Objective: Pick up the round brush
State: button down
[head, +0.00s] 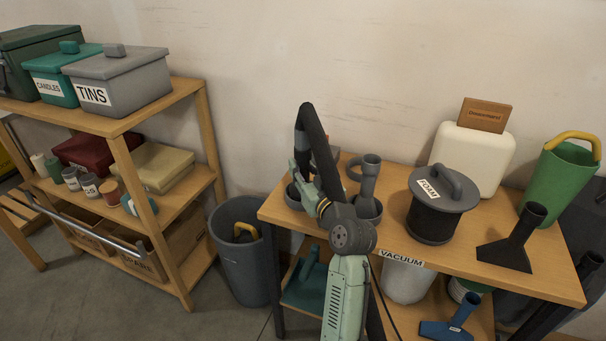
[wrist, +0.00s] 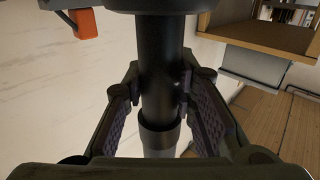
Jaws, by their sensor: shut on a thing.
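My gripper (wrist: 167,76) is shut on a dark upright tube, taken here as the neck of the round brush (wrist: 160,50). In the wrist view the tube runs between the two ridged fingers, with a greyer collar low down and a wider dark part cut off at the top. In the head view my gripper (head: 304,172) is over the left back of the wooden table, and my own arm hides most of what it holds. The bristles cannot be made out.
On the wooden table (head: 470,262), a grey upright tube piece (head: 369,175), a FOAM-labelled grey canister (head: 434,222) and a dark flat nozzle (head: 508,254) stand to the right. A grey bin (head: 240,275) stands between table and left shelf (head: 190,205). The wall is close behind.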

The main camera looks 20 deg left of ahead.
aim_at(306, 162)
jog(key=shift+r, duration=1.55)
jog(key=shift+s+r+b, duration=0.15)
jog(key=shift+s+b, duration=0.05)
jog(key=shift+b, duration=0.15)
jog(key=s+d+r+p, duration=0.1)
jog(key=s+d+p, duration=0.2)
jog(key=s+p, duration=0.8)
jog(key=s, duration=0.4)
jog(key=shift+s+r, duration=0.15)
jog(key=shift+r, duration=0.1)
jog(key=shift+d, duration=0.15)
jog(key=shift+r+p, duration=0.6)
jog(key=shift+r, duration=1.4)
